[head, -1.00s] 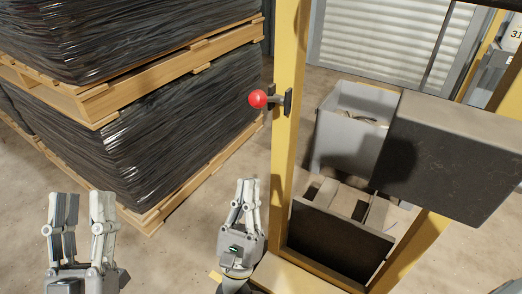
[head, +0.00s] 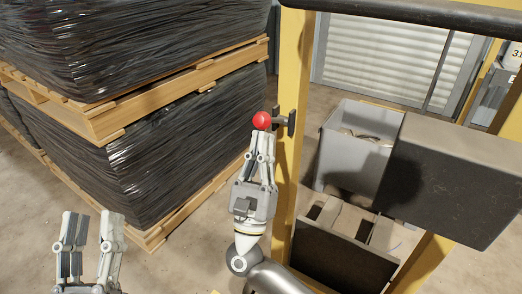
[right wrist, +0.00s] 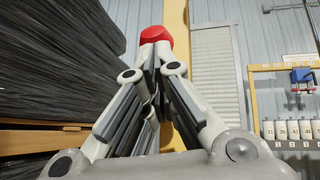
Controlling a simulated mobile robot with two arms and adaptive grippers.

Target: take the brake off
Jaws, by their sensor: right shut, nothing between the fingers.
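The brake lever has a red ball knob (head: 262,121) on a dark bracket (head: 291,123) fixed to the yellow post (head: 291,70). My right gripper (head: 265,136) is shut and empty, with its fingertips just below the knob in the head view. In the right wrist view the red knob (right wrist: 156,35) shows right at the tips of the closed fingers (right wrist: 157,50); I cannot tell whether they touch it. My left gripper (head: 94,220) is open and empty at the lower left, away from the lever.
Black-wrapped pallet stacks (head: 150,145) stand to the left. Right of the post are a grey bin (head: 345,155), a dark box (head: 450,180) and a divided tray (head: 340,250). A dark bar (head: 420,14) crosses the top. Floor is clear between pallets and post.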

